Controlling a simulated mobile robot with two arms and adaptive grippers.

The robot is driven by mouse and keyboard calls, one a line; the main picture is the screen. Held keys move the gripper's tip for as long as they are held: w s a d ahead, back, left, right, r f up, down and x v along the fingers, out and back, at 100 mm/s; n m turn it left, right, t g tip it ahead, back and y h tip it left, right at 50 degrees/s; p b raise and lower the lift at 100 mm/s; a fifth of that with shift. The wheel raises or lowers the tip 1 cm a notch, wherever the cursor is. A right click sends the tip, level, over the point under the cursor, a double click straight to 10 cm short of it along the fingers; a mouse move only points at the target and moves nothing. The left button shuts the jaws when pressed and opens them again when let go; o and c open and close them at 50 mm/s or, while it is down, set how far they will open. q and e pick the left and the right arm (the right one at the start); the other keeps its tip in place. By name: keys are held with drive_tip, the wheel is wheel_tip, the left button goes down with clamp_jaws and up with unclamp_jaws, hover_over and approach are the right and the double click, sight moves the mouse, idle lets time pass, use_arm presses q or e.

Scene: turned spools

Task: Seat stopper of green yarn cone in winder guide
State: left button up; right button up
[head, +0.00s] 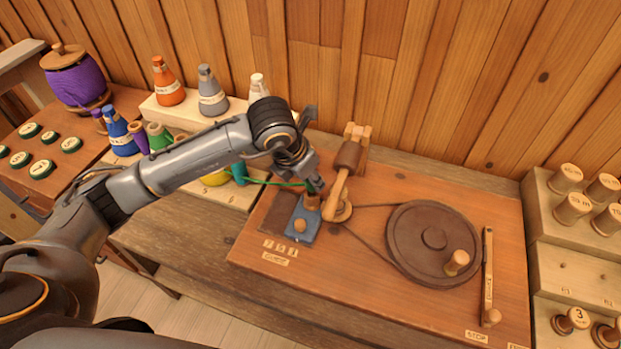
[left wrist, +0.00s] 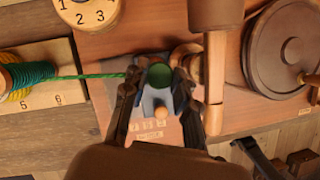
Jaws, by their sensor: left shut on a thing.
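My left gripper (head: 313,190) is over the winder's guide, a small blue block (head: 300,228) with a wooden knob. In the left wrist view the gripper (left wrist: 158,82) is shut on a round dark green stopper (left wrist: 158,74). The stopper sits above or at the top of the blue guide (left wrist: 150,104); I cannot tell whether it is in it. A green strand (left wrist: 98,76) runs taut from the stopper to the green yarn cone (left wrist: 32,74), whose teal-green side shows in the head view (head: 239,173), partly behind my arm. My right gripper is not in view.
Several cones stand on a stepped rack (head: 165,112) behind my arm. A pale peg rack (head: 560,235) stands at the far right.

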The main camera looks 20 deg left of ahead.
use_arm(q)
drive_tip(key=shift+f, duration=0.1)
drive_tip(key=shift+f+b, duration=1)
drive_tip(key=shift+b, duration=0.1)
drive_tip(key=o, duration=0.3)
drive_tip(key=shift+f, duration=0.1)
drive_tip(key=o, duration=0.9)
wheel_tip(320, 180, up, 9)
drive_tip(key=p, duration=0.4)
